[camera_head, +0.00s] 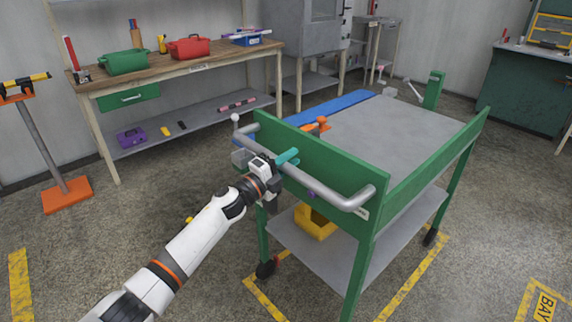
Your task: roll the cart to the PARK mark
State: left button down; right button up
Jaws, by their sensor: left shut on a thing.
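The green and grey cart (400,128) stands in the middle on dark casters, its grey push handle (318,192) facing me. My left gripper (275,170) is shut on the handle, left of its middle. A teal piece shows right at the jaws, and I cannot tell whether it belongs to the gripper. The fingertips are partly hidden. My right gripper is out of view. I see no floor mark that reads PARK; a yellow-framed mark (545,306) at the lower right reads BAY, partly cut off.
Yellow tape (410,278) outlines the floor around the cart. A yellow object (314,222) sits on its lower shelf. A workbench (185,62) with toolboxes stands at the back left, an orange-based stand (67,195) at far left, a green cabinet (530,90) at right. Floor to the right is clear.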

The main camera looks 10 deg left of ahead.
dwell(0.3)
pick_arm(q)
jog(key=c, duration=1.2)
grip_release()
jog(key=v, duration=1.2)
jog(key=shift+f, duration=0.1)
